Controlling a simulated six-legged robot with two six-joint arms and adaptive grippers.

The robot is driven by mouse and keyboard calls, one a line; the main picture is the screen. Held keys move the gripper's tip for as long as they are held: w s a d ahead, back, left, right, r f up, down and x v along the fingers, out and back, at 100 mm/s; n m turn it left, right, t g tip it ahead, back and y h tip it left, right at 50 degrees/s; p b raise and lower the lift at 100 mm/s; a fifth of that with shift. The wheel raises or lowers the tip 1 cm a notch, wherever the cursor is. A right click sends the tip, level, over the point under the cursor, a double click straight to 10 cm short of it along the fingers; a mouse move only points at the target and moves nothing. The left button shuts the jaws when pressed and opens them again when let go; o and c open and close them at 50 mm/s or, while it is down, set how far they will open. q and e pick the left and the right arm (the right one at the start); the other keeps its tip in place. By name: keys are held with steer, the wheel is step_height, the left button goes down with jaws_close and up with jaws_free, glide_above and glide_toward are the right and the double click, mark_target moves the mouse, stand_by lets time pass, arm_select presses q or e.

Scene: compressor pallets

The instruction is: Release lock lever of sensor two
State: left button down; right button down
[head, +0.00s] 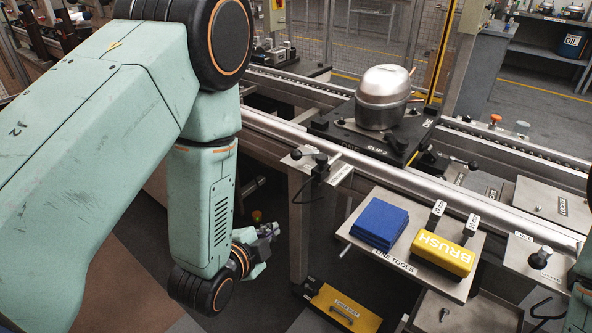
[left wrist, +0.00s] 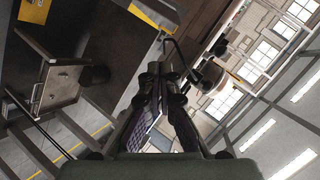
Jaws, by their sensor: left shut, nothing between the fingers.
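A small bracket plate (head: 312,163) stands on a post at the front rail. My right gripper is not in view.
A silver compressor (head: 383,97) sits on a dark pallet (head: 366,146) on the conveyor. The line tools shelf (head: 384,261) holds blue pads (head: 380,222) and a yellow brush (head: 443,254). A yellow box (head: 343,309) lies low beside the post. Floor left of the post is clear.

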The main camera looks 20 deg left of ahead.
arm_select(q)
steer(key=w+d+r+m+t+h, duration=0.1)
steer(key=w+d+r+m+t, duration=0.1)
steer(key=w+r+m+t, duration=0.45)
steer(key=w+g+b, duration=0.1)
steer(key=w, duration=0.2)
steer(key=w+a+n+g, duration=0.1)
steer(key=w, duration=0.3)
steer(key=w+a+f+n+g+b, duration=0.1)
steer(key=w, duration=0.3)
steer(key=shift+b, duration=0.35)
steer(key=shift+s+d, duration=0.1)
